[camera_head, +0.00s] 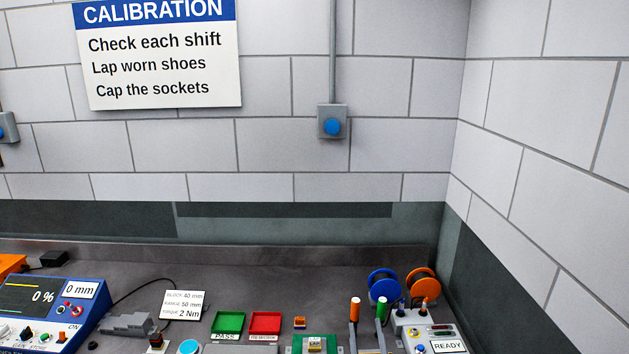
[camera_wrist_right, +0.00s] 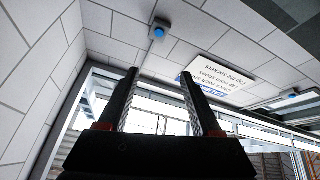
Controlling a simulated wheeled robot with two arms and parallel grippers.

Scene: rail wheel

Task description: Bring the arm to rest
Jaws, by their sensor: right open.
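My right gripper (camera_wrist_right: 159,74) shows in the right wrist view. Its two dark fingers stand apart with nothing between them. The fingers point up toward the tiled wall, a blue button box (camera_wrist_right: 159,31) and the calibration sign (camera_wrist_right: 216,84), which appears upside down there. Neither gripper shows in the head view. My left gripper is in no view.
A grey bench (camera_head: 230,269) runs along the wall in the head view. On it are a blue meter (camera_head: 75,300), a green tray (camera_head: 228,323), a red tray (camera_head: 265,322), two spools (camera_head: 421,284) and a READY box (camera_head: 448,346). The air above is clear.

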